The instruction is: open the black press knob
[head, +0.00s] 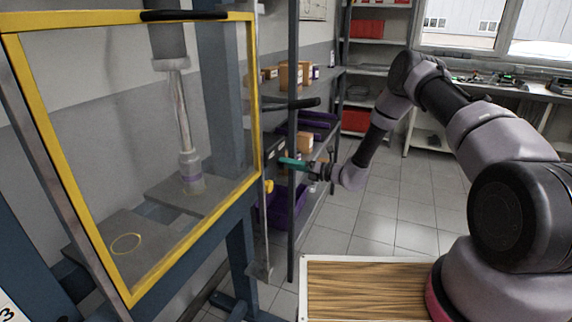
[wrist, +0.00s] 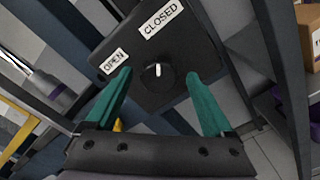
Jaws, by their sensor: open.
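The black press knob (wrist: 157,76) is round with a white pointer mark and sits on a dark control box (wrist: 196,44). The box carries an OPEN label (wrist: 115,61) and a CLOSED label (wrist: 159,18). The white mark points up toward the CLOSED label. My gripper (wrist: 160,78) has two teal fingers spread apart, with the knob between their tips in the wrist view. I cannot tell whether they touch the box. In the head view my gripper (head: 284,163) reaches left to the side of the press; the knob is not clearly visible there.
The press has a yellow-framed clear guard (head: 130,150) and a ram (head: 181,110) behind it. Shelves with boxes (head: 295,76) and purple bins (head: 288,213) stand close behind. Tiled floor (head: 376,228) lies open to the right.

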